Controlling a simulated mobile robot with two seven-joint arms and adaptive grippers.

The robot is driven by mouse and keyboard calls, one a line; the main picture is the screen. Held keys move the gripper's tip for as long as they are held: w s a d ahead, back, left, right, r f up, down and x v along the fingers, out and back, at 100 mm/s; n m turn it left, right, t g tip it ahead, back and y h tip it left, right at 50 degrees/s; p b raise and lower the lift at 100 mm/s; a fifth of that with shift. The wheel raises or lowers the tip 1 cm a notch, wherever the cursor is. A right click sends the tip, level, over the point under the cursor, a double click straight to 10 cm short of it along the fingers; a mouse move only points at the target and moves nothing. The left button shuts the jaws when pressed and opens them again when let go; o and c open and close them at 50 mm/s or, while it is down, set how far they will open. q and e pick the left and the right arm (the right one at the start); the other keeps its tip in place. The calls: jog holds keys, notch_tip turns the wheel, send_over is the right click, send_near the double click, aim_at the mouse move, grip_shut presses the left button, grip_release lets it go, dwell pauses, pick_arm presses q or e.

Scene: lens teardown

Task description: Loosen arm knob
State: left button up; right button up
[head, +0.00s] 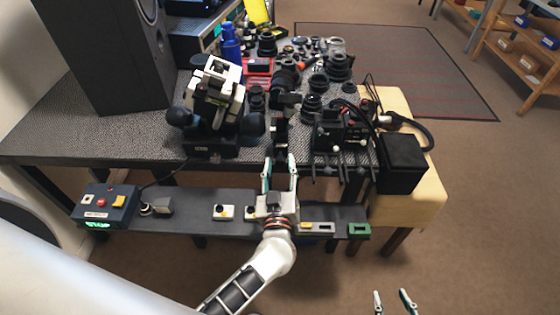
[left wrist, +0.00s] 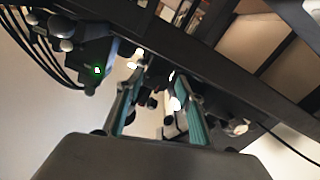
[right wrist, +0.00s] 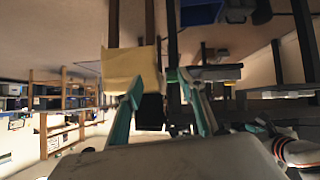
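My left gripper (head: 280,165) is open at the table's front edge, below a black upright part (head: 280,132). Its fingers show apart in the left wrist view (left wrist: 160,88), with small dark and whitish parts beyond them. I cannot tell whether they touch anything. A microscope-like device (head: 218,85) with dark round side knobs (head: 252,125) stands left of the gripper. A black apparatus (head: 335,130) with white-tipped rods stands to its right. I cannot tell which part is the arm knob. My right gripper (head: 391,298) is open and empty, low in front of the table.
Lens parts (head: 338,66) and a blue bottle (head: 230,42) crowd the table. A black speaker (head: 112,55) stands at the left. A lower shelf (head: 187,207) holds a control box (head: 107,202). Floor at right is free.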

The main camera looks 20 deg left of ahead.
pick_arm(q)
grip_shut()
jog(key=shift+r, duration=0.1)
